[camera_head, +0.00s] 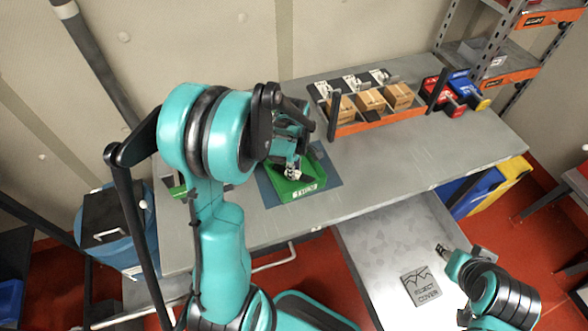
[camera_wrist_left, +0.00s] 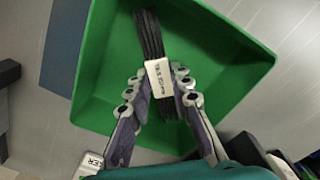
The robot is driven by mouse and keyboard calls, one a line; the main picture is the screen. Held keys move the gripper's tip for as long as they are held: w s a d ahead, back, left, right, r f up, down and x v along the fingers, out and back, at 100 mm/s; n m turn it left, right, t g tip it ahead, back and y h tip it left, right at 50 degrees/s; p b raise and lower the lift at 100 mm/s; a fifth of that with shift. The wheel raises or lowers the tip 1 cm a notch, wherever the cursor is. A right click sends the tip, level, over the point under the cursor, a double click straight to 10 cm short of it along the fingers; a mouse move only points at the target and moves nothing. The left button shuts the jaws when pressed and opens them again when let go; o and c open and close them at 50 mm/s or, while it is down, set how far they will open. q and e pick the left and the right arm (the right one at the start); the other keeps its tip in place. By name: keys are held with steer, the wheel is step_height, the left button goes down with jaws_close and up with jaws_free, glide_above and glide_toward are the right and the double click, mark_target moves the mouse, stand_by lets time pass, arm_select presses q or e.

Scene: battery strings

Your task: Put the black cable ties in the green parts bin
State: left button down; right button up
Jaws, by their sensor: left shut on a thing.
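The green parts bin (camera_head: 316,180) stands on a dark mat on the grey bench, with a white label on its front. My left gripper (camera_head: 293,172) is over the bin. In the left wrist view the bin (camera_wrist_left: 215,45) fills most of the picture, and my left gripper (camera_wrist_left: 160,88) is shut on the black cable ties (camera_wrist_left: 150,35), a bundle with a white printed band. The ties are over the bin's inside; I cannot tell whether they touch its floor. My right gripper (camera_head: 441,249) is at the lower right, away from the bin; its finger state is unclear.
An orange-fronted rack (camera_head: 380,122) with cardboard boxes stands at the back of the bench. Red and blue bins (camera_head: 466,88) are to its right. The bench right of the mat is clear.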

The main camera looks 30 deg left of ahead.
arm_select(q)
steer(key=c, duration=1.8)
jaws_free()
steer(key=shift+f, duration=0.2)
steer(key=o, duration=0.4)
steer(key=shift+o, duration=0.2)
steer(key=shift+r, duration=0.2)
steer(key=shift+r+p, duration=0.3)
step_height(320, 180, up, 12)
steer(key=f+p, duration=0.1)
steer(key=p, duration=0.2)
steer(key=s+d+r+m+t, duration=0.7)
steer(key=s+d+m, duration=0.3)
steer(key=m, duration=0.8)
steer(key=shift+s+d+m, duration=0.3)
steer(key=shift+s+m, duration=0.1)
steer(key=shift+s, duration=0.1)
